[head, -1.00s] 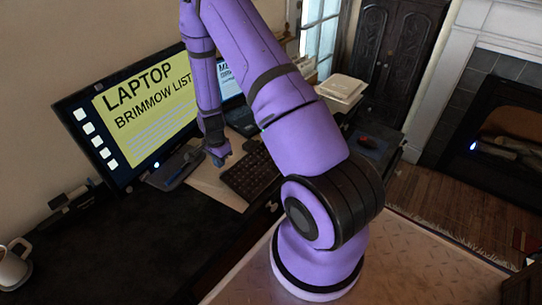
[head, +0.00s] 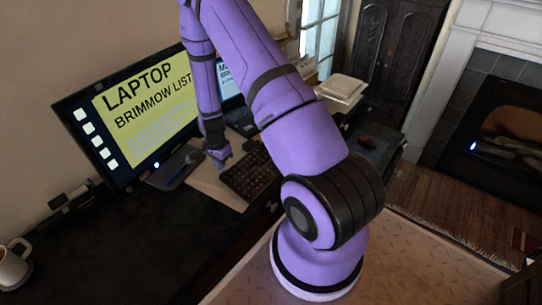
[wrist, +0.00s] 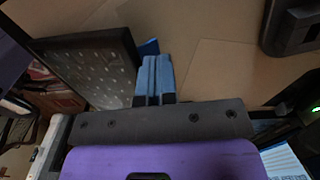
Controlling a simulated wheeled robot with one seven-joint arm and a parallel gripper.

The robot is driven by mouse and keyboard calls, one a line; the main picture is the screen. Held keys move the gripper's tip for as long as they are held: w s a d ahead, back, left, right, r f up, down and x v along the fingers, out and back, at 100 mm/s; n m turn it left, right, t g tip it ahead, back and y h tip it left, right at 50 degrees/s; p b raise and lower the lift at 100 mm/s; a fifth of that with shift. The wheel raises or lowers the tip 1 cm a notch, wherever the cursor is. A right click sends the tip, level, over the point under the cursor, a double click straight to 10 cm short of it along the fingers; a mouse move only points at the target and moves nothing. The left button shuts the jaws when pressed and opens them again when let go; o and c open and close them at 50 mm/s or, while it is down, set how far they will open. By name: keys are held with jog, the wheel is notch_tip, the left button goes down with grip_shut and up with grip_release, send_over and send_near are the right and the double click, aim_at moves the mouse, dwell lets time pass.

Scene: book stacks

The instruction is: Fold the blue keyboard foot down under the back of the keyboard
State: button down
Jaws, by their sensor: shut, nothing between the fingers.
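The dark keyboard (head: 251,173) lies on the desk to the right of my gripper (head: 219,159) in the head view. It also shows at the left of the wrist view (wrist: 85,70). My gripper's two light blue fingers (wrist: 154,78) are together, with nothing seen between them, close beside the keyboard's edge. A darker blue piece, seemingly the keyboard foot (wrist: 148,47), shows just past the fingertips at the keyboard's corner. The fingers hide part of it, so its fold angle and whether they touch it cannot be told.
A beige mat or board (head: 213,187) lies beside the keyboard. A large monitor (head: 130,118) stands close behind my gripper, its dark base (head: 166,172) on the desk. A mug (head: 12,267) stands far left. The dark desktop (head: 110,245) at front left is mostly clear.

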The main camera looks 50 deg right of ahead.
jog(key=shift+f, duration=1.25)
jog(key=shift+w, duration=0.15)
dwell(0.4)
jog(key=shift+w, duration=0.55)
notch_tip(320, 180, up, 10)
dwell(1.0)
jog(key=shift+r, duration=0.1)
dwell(0.4)
